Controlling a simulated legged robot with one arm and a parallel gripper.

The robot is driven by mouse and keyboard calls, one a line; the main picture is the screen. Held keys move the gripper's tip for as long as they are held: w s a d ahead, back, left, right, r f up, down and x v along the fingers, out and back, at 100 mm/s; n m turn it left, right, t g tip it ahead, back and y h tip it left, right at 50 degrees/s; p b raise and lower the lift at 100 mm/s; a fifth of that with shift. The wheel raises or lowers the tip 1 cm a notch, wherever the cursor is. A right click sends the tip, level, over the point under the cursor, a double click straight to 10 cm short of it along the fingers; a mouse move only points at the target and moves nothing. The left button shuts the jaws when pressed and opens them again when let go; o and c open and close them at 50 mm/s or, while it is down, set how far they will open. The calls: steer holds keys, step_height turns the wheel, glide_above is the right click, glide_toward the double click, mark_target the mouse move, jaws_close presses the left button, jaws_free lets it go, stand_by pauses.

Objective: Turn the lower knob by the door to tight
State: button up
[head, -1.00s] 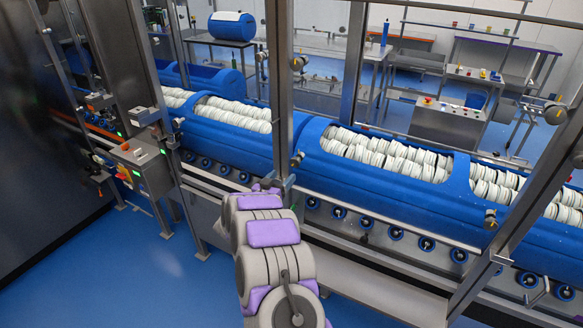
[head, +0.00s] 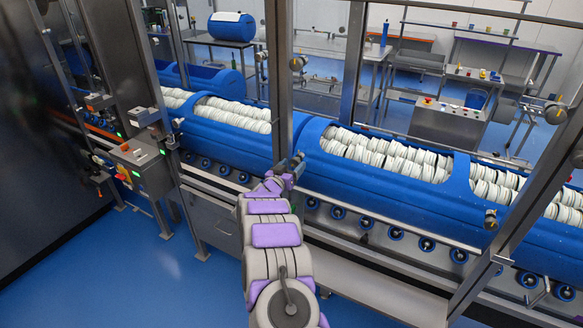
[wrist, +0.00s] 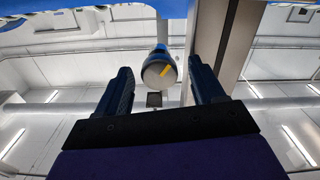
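The lower knob is hidden, or nearly so, behind my gripper (head: 295,163) in the head view, on the steel post beside the blue tubs. The upper knob (head: 296,63) is higher on the same post.
The steel post (head: 280,100) stands right by my gripper. Blue tubs (head: 310,150) filled with white discs run behind it. A control box (head: 140,155) is at left, and a slanted frame bar (head: 525,195) with more knobs at right. Blue floor is open at lower left.

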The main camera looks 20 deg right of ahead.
steer(key=c, duration=1)
